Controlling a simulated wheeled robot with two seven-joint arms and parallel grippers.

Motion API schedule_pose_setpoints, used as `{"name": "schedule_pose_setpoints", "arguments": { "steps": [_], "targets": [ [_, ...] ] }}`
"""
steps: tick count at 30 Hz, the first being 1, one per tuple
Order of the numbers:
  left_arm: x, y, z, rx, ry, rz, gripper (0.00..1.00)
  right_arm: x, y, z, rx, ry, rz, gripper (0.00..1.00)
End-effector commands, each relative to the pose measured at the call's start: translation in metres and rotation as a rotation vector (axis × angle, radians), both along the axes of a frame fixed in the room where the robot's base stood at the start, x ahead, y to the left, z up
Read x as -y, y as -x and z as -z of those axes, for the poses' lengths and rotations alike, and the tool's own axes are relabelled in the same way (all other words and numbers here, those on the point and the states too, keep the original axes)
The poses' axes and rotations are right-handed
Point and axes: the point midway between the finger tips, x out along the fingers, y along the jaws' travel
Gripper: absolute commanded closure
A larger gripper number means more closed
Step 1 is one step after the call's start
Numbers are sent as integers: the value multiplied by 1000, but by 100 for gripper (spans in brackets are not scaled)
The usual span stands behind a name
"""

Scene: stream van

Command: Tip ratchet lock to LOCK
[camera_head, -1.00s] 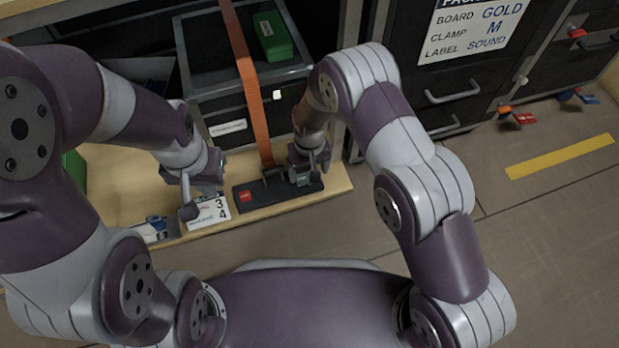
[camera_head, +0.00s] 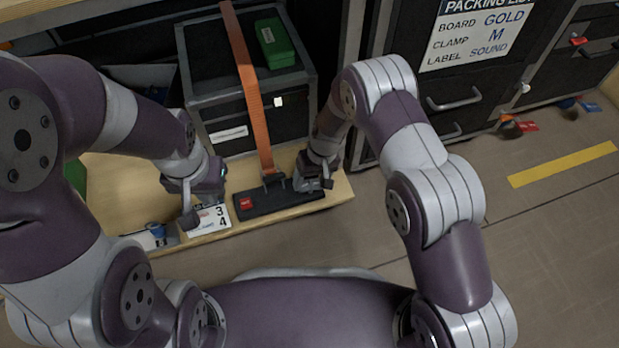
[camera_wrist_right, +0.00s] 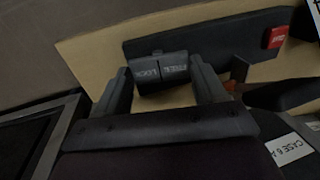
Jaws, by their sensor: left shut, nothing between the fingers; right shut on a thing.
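The ratchet's dark base strip (camera_head: 270,203) lies along the shelf edge, with a red tag (camera_head: 246,203) near its left end. In the right wrist view, a dark rocker block (camera_wrist_right: 160,70) carries the words LOCK and FREE side by side. My right gripper (camera_head: 315,184) is at the right end of the strip; in the wrist view its fingers (camera_wrist_right: 158,62) stand either side of the rocker, shut on it. The rocker's exact tilt is hard to tell. My left gripper (camera_head: 190,214) is shut and empty near the white card.
An orange strap (camera_head: 254,100) runs down over a black case (camera_head: 210,95) to the ratchet. A green box (camera_head: 275,42) sits on the case. A white numbered card (camera_head: 210,219) lies left of the strip. Drawers (camera_head: 460,100) stand to the right. The floor in front is clear.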

Motion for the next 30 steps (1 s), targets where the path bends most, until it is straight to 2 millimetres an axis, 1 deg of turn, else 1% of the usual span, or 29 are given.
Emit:
{"name": "schedule_pose_setpoints", "arguments": {
  "steps": [1, 11, 12, 13, 20, 22, 23, 26, 30],
  "targets": [
    [0, 0, 7, -1, 0, 0, 100, 2, 0, 4, -9, -21, 5, 60],
    [0, 0, 6, -1, 0, 0, 100, 2, 0, 1, -14, -48, 0, 60],
    [0, 0, 6, -1, 0, 0, 100, 2, 0, 1, -14, -48, 0, 27],
    [0, 0, 6, -1, 0, 0, 100, 2, 0, 1, -14, -48, 0, 19],
    [0, 0, 6, -1, 0, 0, 100, 2, 0, 1, -13, -47, 0, 19],
    [0, 0, 4, -1, 0, 0, 100, 2, -1, -2, -12, -48, 0, 19],
    [0, 0, 2, -1, 0, 0, 100, 2, -1, -5, -12, -48, 0, 19],
    [0, 0, -14, -1, 0, 0, 100, 6, -3, -26, -11, -47, 0, 19],
    [0, 0, -41, 0, 0, 0, 100, 16, -6, -66, -11, -48, 1, 19]
  ]
}}
